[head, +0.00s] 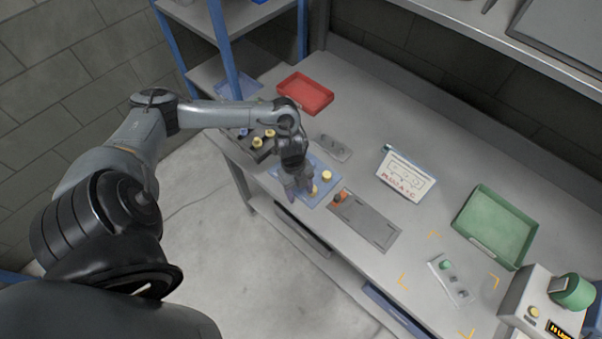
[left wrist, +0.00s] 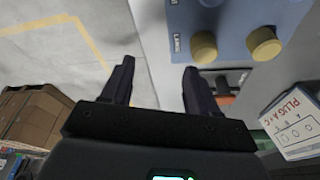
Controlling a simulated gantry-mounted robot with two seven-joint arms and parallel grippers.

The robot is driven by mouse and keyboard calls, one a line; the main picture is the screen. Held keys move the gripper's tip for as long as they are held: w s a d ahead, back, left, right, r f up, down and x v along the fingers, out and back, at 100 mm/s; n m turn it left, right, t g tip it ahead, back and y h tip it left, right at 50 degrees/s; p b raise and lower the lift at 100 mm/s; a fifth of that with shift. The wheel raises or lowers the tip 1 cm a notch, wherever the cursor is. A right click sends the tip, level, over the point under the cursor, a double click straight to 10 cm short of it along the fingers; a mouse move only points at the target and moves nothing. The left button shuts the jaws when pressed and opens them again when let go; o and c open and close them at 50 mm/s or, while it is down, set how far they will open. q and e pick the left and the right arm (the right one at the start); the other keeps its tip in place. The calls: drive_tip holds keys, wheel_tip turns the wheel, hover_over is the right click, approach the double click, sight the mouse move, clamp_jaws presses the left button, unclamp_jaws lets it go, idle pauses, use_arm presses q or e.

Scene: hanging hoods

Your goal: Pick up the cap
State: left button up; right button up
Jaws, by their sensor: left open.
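Two yellow round caps, one at the right (head: 327,175) and one nearer my gripper (head: 313,190), sit on a blue mat (head: 318,163) near the table's front edge. In the left wrist view the yellow caps (left wrist: 203,47) and (left wrist: 263,43) show at the upper right on the blue mat (left wrist: 225,18). My left gripper (head: 297,192) is over the mat's front part, beside the nearer cap. My right gripper is not in view.
A black tray (head: 262,152) with yellow and blue pieces stands left of the mat. A grey plate (head: 370,222) with an orange piece lies to its right. A red tray (head: 305,92), a sign reading PLUG A + C (head: 405,174) and a green tray (head: 497,225) stand farther off.

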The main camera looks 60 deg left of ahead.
use_arm(q)
drive_tip(key=w+a+r+n+y, duration=0.1)
drive_tip(key=w+a+r+y, duration=0.15)
drive_tip(key=a+r, duration=0.45)
drive_tip(key=shift+h, duration=0.35)
drive_tip(key=f, duration=0.2)
drive_tip(key=a+f+b, duration=0.1)
drive_tip(key=f, duration=0.1)
drive_tip(key=f+b, duration=0.1)
drive_tip(key=f, duration=0.1)
drive_tip(key=shift+w+a+f, duration=0.15)
drive_tip(key=shift+w+a, duration=0.1)
drive_tip(key=shift+a, duration=0.15)
drive_tip(key=shift+d+f, duration=0.2)
drive_tip(key=shift+f, duration=0.5)
drive_tip(key=shift+d+f, duration=0.25)
drive_tip(key=shift+f, duration=0.5)
drive_tip(key=shift+d+f, duration=0.2)
drive_tip(key=shift+f, duration=0.95)
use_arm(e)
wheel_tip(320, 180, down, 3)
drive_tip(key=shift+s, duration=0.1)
use_arm(q)
drive_tip(key=c, duration=1.1)
